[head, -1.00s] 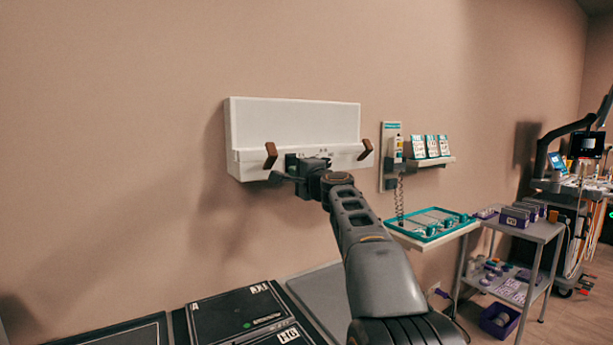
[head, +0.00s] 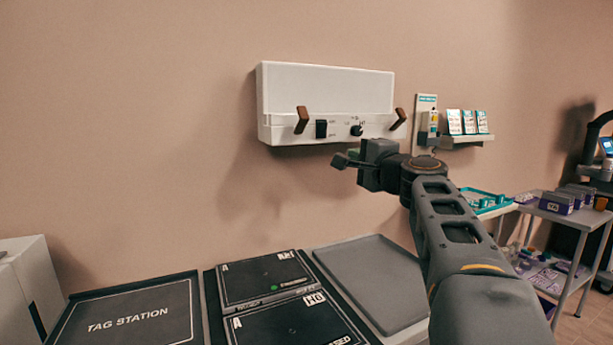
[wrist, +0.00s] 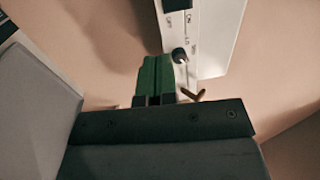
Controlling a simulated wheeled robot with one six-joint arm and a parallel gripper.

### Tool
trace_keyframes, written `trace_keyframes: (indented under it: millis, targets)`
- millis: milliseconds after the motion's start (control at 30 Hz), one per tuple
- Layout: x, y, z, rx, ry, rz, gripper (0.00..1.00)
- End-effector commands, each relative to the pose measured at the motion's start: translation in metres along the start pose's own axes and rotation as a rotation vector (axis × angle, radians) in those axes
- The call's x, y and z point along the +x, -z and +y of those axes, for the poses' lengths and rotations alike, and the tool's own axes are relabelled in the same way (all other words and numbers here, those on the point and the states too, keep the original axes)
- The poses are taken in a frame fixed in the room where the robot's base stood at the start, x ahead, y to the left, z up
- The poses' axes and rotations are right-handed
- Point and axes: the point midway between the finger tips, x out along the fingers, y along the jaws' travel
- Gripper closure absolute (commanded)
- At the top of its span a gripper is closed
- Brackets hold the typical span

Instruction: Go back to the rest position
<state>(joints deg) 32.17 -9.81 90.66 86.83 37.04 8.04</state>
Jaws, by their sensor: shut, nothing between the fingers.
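My gripper (head: 345,158) is in front of the wall and just below the white wall unit (head: 325,92). It is shut and empty, with its fingertips pointing left in the head view. In the wrist view the green fingertips (wrist: 154,78) are together, near the underside of the white unit (wrist: 215,40) and its dark knob (wrist: 179,55). In the head view the knob (head: 356,130) and a black switch (head: 321,129) sit on the unit's lower front, clear of my gripper. Whether the fingers touch the unit is hard to tell, but a gap seems to show.
Two brown pegs (head: 302,120) stick out from the unit. Below are the tag station tray (head: 130,318), black panels (head: 262,280) and a grey tray (head: 375,280). At right are a teal tray (head: 480,200), a card shelf (head: 465,140) and a grey cart (head: 575,215).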

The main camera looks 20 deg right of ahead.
Motion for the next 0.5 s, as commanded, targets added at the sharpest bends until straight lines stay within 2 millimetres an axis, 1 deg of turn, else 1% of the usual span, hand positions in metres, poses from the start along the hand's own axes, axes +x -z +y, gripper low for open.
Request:
trace_keyframes:
  millis: [100,167,267,367,400,467,500]
  targets:
    - [-0.002,0.0,0.0,-0.003,-0.005,0.0,1.0]
    - [-0.001,-0.005,-0.001,-0.016,-0.023,-0.011,1.0]
    - [0.001,-0.024,-0.001,-0.071,-0.098,-0.054,1.0]
    - [-0.001,-0.056,0.006,-0.18,-0.233,-0.137,1.0]
    - [-0.004,-0.072,0.012,-0.235,-0.299,-0.183,1.0]
    - [-0.014,-0.095,0.021,-0.328,-0.402,-0.26,1.0]
    - [-0.023,-0.11,0.029,-0.395,-0.472,-0.316,1.0]
